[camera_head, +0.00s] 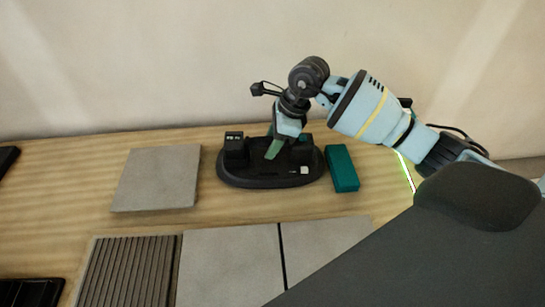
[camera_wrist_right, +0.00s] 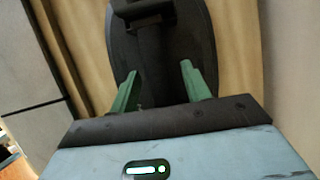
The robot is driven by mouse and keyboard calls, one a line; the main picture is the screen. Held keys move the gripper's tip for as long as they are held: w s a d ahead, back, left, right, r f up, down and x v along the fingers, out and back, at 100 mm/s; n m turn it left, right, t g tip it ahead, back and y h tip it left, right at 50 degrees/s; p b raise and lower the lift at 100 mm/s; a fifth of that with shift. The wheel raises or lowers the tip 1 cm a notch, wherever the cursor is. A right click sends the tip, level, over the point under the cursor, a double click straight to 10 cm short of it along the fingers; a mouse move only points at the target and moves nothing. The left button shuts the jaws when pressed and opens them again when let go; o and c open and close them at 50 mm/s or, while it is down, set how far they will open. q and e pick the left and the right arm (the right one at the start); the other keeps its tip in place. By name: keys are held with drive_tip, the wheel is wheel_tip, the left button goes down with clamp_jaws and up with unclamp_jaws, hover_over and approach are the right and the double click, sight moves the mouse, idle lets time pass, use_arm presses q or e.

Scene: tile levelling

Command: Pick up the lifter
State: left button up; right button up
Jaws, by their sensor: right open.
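The lifter (camera_head: 262,181) is a black oval base with an upright black block near each end, standing on the wooden table in the head view. It also fills the upper middle of the right wrist view (camera_wrist_right: 192,38), where a dark bar crosses it near the top. My right gripper (camera_head: 273,148) is over the lifter, between its two blocks, pointing down. Its green fingers (camera_wrist_right: 160,72) are apart, with the dark middle of the lifter showing between them. I cannot tell whether they touch it. My left gripper is out of view.
A teal block (camera_head: 342,168) stands close to the lifter's right. A loose grey tile (camera_head: 157,180) lies to its left. A ribbed panel (camera_head: 126,272) and grey tiles (camera_head: 230,268) lie in front. Dark objects (camera_head: 30,292) sit at the left edge. A wall stands behind.

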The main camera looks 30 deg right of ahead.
clamp_jaws()
drive_tip(key=shift+w+r, duration=0.1)
drive_tip(key=shift+r, duration=0.65)
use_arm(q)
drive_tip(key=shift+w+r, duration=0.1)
use_arm(e)
wheel_tip(320, 180, up, 9)
drive_tip(key=shift+r, duration=0.15)
